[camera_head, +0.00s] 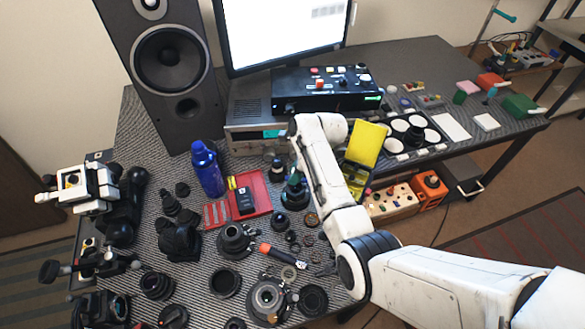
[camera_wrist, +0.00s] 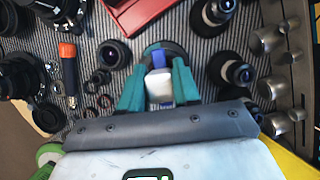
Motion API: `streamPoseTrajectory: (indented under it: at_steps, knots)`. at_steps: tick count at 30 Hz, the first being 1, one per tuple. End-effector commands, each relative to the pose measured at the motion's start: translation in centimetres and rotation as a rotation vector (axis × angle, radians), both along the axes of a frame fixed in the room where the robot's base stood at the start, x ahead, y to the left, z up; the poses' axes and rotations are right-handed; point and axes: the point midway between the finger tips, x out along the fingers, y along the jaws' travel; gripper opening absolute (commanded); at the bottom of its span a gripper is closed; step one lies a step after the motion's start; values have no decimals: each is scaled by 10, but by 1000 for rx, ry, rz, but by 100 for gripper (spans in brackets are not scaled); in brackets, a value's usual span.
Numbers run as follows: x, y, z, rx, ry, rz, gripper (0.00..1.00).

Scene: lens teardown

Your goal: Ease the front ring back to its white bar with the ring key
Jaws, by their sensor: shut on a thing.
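My gripper (camera_head: 296,183) is low over the middle of the table, its teal fingers pointing down. In the wrist view my gripper (camera_wrist: 158,72) is shut on a white and blue piece, which I take to be the ring key (camera_wrist: 159,88). Just past the fingertips is a round black part (camera_wrist: 174,48) with a teal edge. I cannot tell whether it belongs to the key or to a lens under it, or whether they touch. The front ring and its white bar cannot be made out; the fingers cover that spot.
An orange-handled tool (camera_head: 278,253) and several black lens parts lie in front. A yellow box (camera_head: 368,145) stands to the right. Little bare table shows nearby.

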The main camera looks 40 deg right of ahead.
Motion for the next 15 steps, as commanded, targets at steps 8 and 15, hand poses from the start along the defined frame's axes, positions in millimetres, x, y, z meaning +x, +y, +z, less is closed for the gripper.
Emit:
streamPoseTrajectory:
  at_steps: [8, 15]
  knots:
    - [0, 0, -21, -1, -1, 2, 0]
    - [0, 1, -21, 0, 0, 1, 0]
